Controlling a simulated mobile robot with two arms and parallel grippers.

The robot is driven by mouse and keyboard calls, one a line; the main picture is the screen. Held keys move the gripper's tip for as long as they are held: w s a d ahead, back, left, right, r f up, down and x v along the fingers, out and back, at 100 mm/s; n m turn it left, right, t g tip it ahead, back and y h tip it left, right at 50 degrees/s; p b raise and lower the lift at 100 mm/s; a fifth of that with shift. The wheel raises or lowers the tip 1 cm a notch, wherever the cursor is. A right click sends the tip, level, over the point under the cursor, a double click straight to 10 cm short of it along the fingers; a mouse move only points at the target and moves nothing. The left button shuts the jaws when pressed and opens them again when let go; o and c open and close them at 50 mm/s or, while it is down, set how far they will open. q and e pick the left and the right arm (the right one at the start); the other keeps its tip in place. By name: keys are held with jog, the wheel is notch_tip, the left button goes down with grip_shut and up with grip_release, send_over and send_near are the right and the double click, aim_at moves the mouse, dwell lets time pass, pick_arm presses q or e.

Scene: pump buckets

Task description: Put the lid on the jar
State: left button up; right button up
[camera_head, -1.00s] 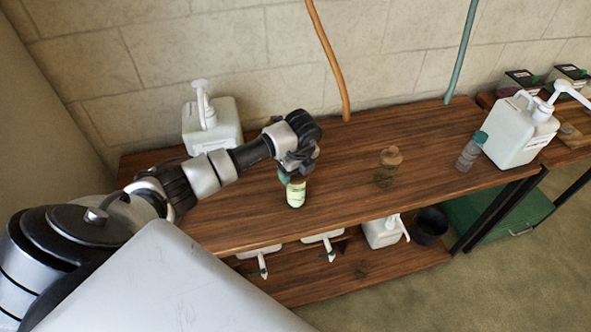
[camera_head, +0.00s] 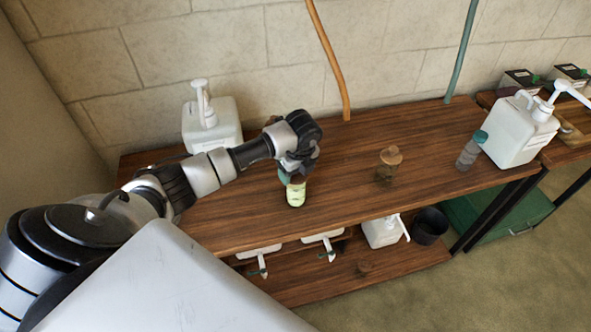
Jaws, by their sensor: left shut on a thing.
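The jar (camera_head: 295,195) is small, with a pale green body, and stands upright on the upper wooden shelf, left of its middle. My left gripper (camera_head: 293,172) is directly above the jar's mouth, pointing down. It is shut on the lid (camera_head: 284,175), of which only a small dark green edge shows. The gripper hides most of the lid and the jar's rim, so I cannot tell whether the lid is seated. My right gripper is not in view.
The upper shelf (camera_head: 340,205) is clear around the jar. A white pump bucket (camera_head: 212,128) stands behind my left arm. A brown-capped jar (camera_head: 385,172), a green-capped jar (camera_head: 468,155) and another pump bucket (camera_head: 520,135) stand to the right. Several pump containers are below.

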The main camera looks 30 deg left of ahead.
pick_arm(q)
jog(key=shift+f, duration=0.1)
dwell(0.7)
jog(key=o, duration=1)
jog(key=shift+o, duration=0.3)
jog(key=shift+r+p, duration=2.55)
jog(key=shift+r, duration=1)
grip_shut()
